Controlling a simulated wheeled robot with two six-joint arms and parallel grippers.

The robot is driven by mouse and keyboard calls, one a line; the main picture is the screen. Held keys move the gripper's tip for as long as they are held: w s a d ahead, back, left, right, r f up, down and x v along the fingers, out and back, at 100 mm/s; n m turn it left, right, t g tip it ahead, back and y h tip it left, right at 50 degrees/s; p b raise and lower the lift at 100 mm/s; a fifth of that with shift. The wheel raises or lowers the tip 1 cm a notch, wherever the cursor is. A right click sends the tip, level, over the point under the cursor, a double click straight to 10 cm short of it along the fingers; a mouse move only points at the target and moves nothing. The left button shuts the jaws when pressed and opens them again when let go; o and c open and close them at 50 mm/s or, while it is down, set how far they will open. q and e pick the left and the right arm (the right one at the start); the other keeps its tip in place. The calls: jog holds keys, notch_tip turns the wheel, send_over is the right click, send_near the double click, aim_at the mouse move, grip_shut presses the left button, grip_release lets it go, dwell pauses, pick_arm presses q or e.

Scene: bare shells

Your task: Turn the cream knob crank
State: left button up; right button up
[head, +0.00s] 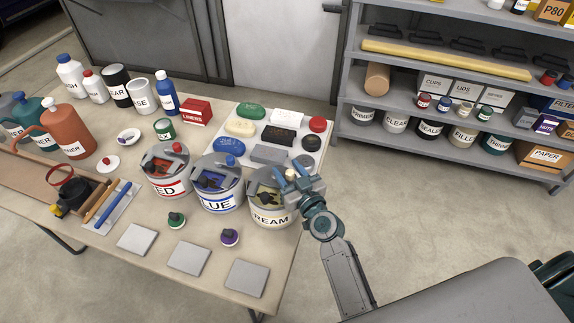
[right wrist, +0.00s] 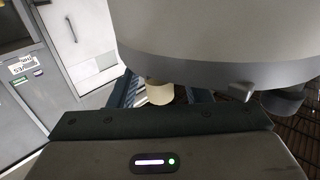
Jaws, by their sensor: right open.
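The cream can (head: 272,212) stands at the right end of the row of paint cans, near the table's right edge. Its grey lid is partly covered by my right gripper (head: 291,175), which reaches over it from the right. In the right wrist view the cream knob (right wrist: 159,93) shows as a small pale cylinder between the two open fingers of the right gripper (right wrist: 163,95). I cannot tell whether a finger touches it. The crank arm under the knob is hidden. My left gripper is not in view.
The blue can (head: 217,197) stands close to the left of the cream can, with the red can (head: 168,184) beyond it. Grey tiles (head: 246,278) lie in front. A tray (head: 303,143) of blocks and pucks lies behind. Floor is free to the right.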

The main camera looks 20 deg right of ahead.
jog(key=shift+w, duration=0.45)
jog(key=shift+c, duration=0.4)
